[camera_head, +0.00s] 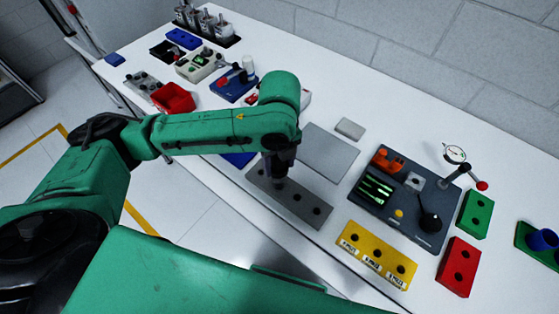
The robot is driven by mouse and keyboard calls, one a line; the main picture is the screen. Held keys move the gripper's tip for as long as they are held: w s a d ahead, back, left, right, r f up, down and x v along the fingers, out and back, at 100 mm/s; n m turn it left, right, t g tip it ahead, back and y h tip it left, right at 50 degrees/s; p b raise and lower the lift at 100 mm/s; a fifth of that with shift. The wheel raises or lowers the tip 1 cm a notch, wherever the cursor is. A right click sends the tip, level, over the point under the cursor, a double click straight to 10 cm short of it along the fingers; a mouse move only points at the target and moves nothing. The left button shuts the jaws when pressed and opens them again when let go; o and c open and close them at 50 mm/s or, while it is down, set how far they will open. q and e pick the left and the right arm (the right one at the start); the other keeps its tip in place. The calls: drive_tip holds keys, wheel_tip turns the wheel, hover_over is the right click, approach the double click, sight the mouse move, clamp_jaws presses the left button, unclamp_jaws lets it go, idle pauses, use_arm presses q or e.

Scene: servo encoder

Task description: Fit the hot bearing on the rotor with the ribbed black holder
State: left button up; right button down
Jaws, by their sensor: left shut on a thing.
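My left gripper (281,172) points down over a dark grey plate with holes (318,209) near the table's front edge. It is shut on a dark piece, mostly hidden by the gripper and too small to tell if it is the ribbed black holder. The piece's lower end is at or just above the plate; I cannot tell if it touches. I cannot make out the hot bearing or the rotor for certain. My right gripper is not in view.
Right of the plate are a yellow block with labelled holes (378,252), a dark fixture board (403,214) with a dial gauge (455,154), a green block (475,214) and a red block (459,266). A flat grey plate (328,150) lies behind. A red bin (174,98) stands left.

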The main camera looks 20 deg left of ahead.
use_arm(q)
drive_tip(key=shift+f, duration=0.6)
drive_tip(key=shift+f, duration=0.15)
drive_tip(key=shift+f+b, duration=0.65)
drive_tip(key=shift+f, duration=0.2)
drive_tip(key=shift+r+p, duration=0.6)
drive_tip(key=shift+p, duration=0.35)
idle(3.7)
wheel_tip(320, 180, up, 5)
drive_tip(key=p, duration=0.5)
drive_tip(key=shift+f, duration=0.2)
drive_tip(key=shift+r+p, duration=0.7)
drive_tip(key=shift+r, duration=0.3)
